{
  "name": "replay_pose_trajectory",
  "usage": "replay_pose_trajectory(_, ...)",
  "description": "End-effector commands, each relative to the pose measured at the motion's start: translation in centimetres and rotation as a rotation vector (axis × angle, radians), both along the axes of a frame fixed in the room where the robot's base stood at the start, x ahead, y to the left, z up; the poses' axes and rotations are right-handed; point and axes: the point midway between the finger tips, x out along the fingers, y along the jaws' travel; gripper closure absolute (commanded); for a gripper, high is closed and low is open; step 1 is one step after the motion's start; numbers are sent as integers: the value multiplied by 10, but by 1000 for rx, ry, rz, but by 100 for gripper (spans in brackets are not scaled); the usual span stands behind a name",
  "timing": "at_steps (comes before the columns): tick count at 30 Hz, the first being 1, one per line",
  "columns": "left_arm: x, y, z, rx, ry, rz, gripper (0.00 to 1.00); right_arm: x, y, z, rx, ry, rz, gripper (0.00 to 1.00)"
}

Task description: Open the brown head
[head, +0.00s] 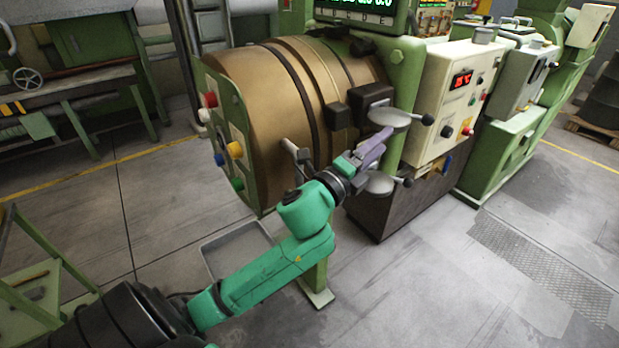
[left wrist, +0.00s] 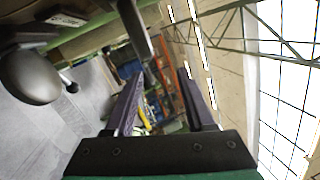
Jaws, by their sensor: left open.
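The brown head (head: 245,95) is a large brown-gold drum with dark bands, standing at the front of the green extruder in the head view. It appears closed against the machine. A grey handle (head: 292,150) sticks out low on its near side, and a dark latch block (head: 368,98) sits at its right edge. My left gripper (head: 380,140) is open, beside the right edge of the head, by two grey round discs with black knobs. In the left wrist view, its purple fingers (left wrist: 162,75) have nothing between them. A dark bar (left wrist: 135,28) is just beyond. Contact is unclear.
A green panel with coloured buttons (head: 228,145) stands left of the head. The upper grey disc (head: 389,117) and the lower disc (head: 377,183) are close to my gripper. A cream control box (head: 455,95) is to the right. A grey tray (head: 236,248) lies on the floor below.

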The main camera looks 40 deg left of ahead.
Motion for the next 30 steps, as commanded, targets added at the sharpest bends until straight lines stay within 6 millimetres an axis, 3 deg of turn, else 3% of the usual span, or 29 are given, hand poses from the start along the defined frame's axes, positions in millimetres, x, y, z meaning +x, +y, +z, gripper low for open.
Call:
replay_pose_trajectory(1, -4, -17, 34, 161, -131, -48, 45, 0, 0, 1, 0, 0, 0, 100)
replay_pose_trajectory(3, -21, -52, 78, 456, -358, -123, 45, 0, 0, 1, 0, 0, 0, 100)
replay_pose_trajectory(5, -44, -86, 107, 769, -590, -188, 45, 0, -1, 2, -1, 0, 0, 100)
replay_pose_trajectory(6, -62, -109, 115, 1004, -758, -231, 45, 0, -1, 3, -1, 0, 0, 100)
replay_pose_trajectory(8, -88, -136, 111, 1386, -1014, -302, 45, 0, -2, 4, -3, -1, 1, 100)
replay_pose_trajectory(10, -107, -142, 84, 1841, -1287, -408, 45, 0, -3, 5, -5, -1, 1, 100)
replay_pose_trajectory(11, -111, -135, 69, 2031, -1388, -467, 45, 0, -4, 5, -5, -1, 1, 100)
replay_pose_trajectory(13, -113, -95, 39, 2449, -1571, -670, 45, 0, -5, 6, -7, -1, 1, 100)
replay_pose_trajectory(14, -112, -70, 30, -2561, 1590, 775, 45, 0, -6, 6, -8, -1, 1, 100)
replay_pose_trajectory(16, -115, -2, 21, -2272, 1302, 888, 45, 0, -7, 7, -9, -1, 1, 100)
replay_pose_trajectory(18, -127, 58, 26, -2063, 1100, 1018, 45, 0, -7, 8, -10, -1, 0, 100)
replay_pose_trajectory(21, -146, 110, 36, -1900, 952, 1153, 45, 0, -7, 8, -10, -1, 0, 100)
replay_pose_trajectory(25, -153, 125, 31, -1846, 917, 1204, 45, 0, -7, 2, -10, 0, 0, 100)
replay_pose_trajectory(30, -141, 127, -2, -1846, 923, 1207, 45, 0, -6, -18, -8, 0, -1, 100)
